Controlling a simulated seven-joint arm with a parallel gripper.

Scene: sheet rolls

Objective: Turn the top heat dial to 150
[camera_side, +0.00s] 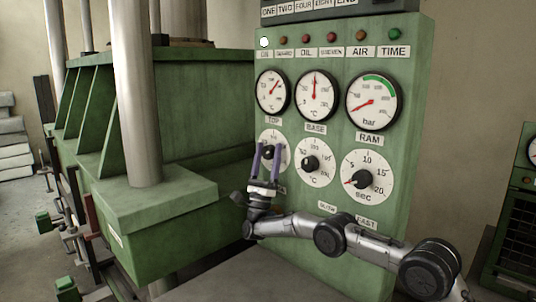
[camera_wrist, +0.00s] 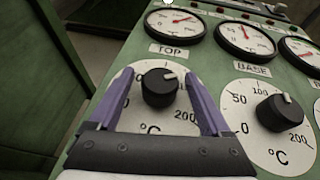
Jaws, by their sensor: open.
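The top heat dial (camera_side: 273,136) is a round white scale with a black knob, below the TOP label; in the wrist view its face (camera_wrist: 155,119) shows a 200 and a °C mark. Its black knob (camera_wrist: 158,88) has a white pointer mark aimed up and slightly right. The 150 mark cannot be read; the right finger covers part of the scale. My gripper (camera_side: 267,149) is open in front of this dial. Its two purple fingers stand left and right of the knob, with gaps visible in the wrist view. Whether the tips reach knob depth is unclear.
The base heat dial (camera_wrist: 270,149) is close to the right, and the seconds dial (camera_side: 366,162) is farther right. Three gauges, including the top gauge (camera_side: 272,104), sit above. The green press (camera_side: 170,205) with its steel column (camera_side: 135,90) stands left of the panel.

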